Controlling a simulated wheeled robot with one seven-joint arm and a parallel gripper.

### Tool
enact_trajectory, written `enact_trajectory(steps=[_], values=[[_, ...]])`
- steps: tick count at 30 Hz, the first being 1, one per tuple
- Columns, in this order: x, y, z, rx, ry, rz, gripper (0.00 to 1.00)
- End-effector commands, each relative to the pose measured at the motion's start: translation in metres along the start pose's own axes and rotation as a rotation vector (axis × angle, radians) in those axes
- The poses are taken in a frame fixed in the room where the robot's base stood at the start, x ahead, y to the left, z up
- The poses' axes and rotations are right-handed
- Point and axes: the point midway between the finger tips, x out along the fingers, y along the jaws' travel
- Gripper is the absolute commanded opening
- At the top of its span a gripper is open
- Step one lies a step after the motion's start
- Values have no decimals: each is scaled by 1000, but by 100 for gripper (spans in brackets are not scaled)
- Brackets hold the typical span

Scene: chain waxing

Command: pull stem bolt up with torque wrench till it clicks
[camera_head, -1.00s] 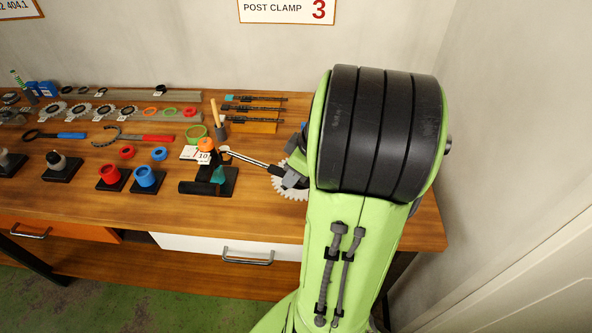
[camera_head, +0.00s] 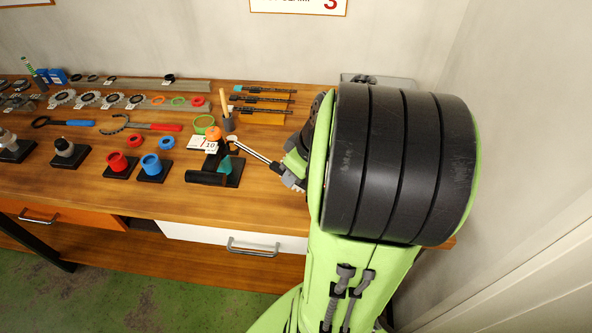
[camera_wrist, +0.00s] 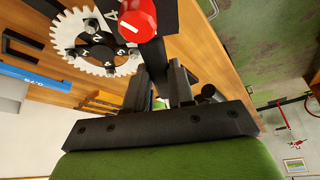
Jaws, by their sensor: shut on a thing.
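The torque wrench (camera_head: 256,153) is a thin silver shaft with a black end. It runs from the small bench stand (camera_head: 233,177) to my gripper (camera_head: 293,170), sloping down to the right. My gripper is shut on its right end, partly hidden behind my arm. The stand carries a black stem part with an orange cap (camera_head: 214,133) and a teal piece (camera_head: 225,166). The wrench head is beside the orange cap. The bolt itself is too small to tell. In the wrist view my gripper's dark fingers (camera_wrist: 167,85) are close together; the held part is hard to make out.
In the wrist view a white toothed ring (camera_wrist: 70,50) and a red knob (camera_wrist: 137,20) are close by the fingers. The right wall is near my arm.

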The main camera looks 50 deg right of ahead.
Motion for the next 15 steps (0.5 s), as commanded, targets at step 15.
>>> enact_trajectory(steps=[15], values=[[1,-27,-2,131,2,54,0]])
